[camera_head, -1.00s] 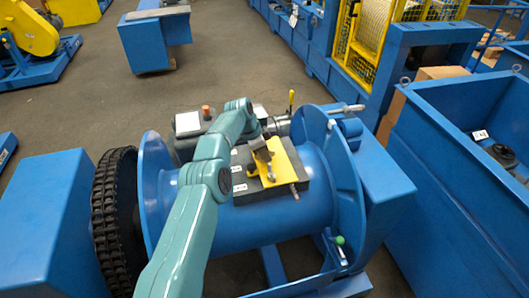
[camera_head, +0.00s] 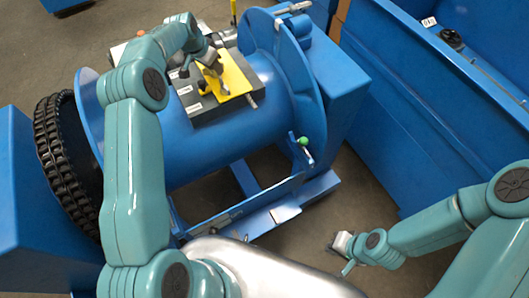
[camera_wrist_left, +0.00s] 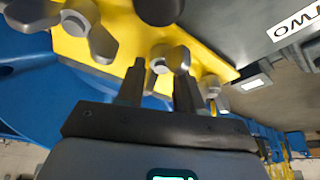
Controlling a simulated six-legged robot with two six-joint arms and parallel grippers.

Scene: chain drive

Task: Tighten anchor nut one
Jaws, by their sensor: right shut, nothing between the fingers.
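The yellow plate (camera_head: 232,82) lies on a dark block (camera_head: 195,103) on top of the blue drum (camera_head: 205,148). My left gripper (camera_head: 212,70) is over the plate, which partly hides behind it. In the left wrist view the plate (camera_wrist_left: 120,52) carries several grey winged nuts. My left fingers (camera_wrist_left: 159,68) stand apart, and one nut (camera_wrist_left: 170,57) shows just past and between their tips; I cannot tell whether they touch it. Another nut (camera_wrist_left: 88,28) is at upper left. I cannot tell which is anchor nut one. My right gripper (camera_head: 343,245) is shut and empty, low and right of the drum.
A round chain-wrapped sprocket (camera_head: 65,165) is at the drum's left end. A green-knobbed lever (camera_head: 303,142) stands at its right flange. A large blue bin (camera_head: 425,120) fills the right side.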

